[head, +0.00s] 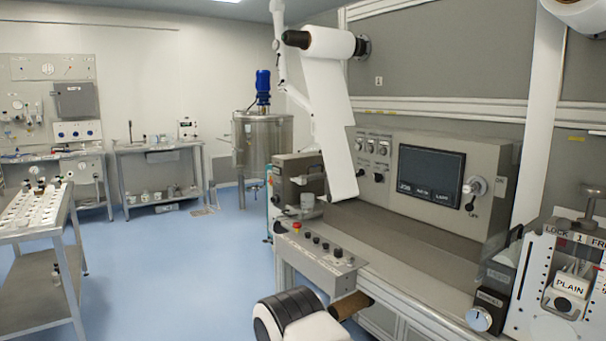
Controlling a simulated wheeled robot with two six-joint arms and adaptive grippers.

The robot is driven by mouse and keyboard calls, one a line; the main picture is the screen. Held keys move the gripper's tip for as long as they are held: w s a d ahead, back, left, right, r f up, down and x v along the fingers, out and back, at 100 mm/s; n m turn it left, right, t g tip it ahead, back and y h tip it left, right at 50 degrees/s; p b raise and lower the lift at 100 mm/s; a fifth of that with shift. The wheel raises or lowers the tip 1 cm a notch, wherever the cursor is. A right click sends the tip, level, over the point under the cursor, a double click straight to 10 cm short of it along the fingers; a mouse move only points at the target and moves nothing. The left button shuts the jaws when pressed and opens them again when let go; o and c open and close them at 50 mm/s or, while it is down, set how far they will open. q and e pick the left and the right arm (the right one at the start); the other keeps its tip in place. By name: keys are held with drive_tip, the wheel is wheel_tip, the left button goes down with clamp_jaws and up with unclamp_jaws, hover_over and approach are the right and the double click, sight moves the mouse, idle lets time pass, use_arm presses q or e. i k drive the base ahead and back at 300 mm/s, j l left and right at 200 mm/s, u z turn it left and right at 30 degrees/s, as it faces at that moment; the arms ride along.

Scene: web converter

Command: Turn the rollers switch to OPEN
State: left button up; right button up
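I cannot tell for sure which control is the rollers switch, because most labels are too small to read. A lever-like control (474,187) with a pale round knob sits right of the dark screen (431,171) on the grey machine panel. A dark box with a pale blue round dial (479,319) stands at the lower right; the dial's mark looks about upright. Neither gripper is recognisable in the head view.
A low console (318,256) with a red button and several black knobs juts out in front of the machine. A white web (328,115) hangs from the upper roll. A unit marked PLAIN (569,284) stands at right.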

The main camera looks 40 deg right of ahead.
sight(361, 172)
drive_tip(key=z, duration=1.75)
drive_tip(key=i+j+z, duration=0.15)
drive_tip(key=j+z, duration=0.3)
drive_tip(key=i+j+z, duration=0.1)
drive_tip(key=j+z, duration=0.15)
drive_tip(key=z, duration=0.15)
drive_tip(key=j+z, duration=0.45)
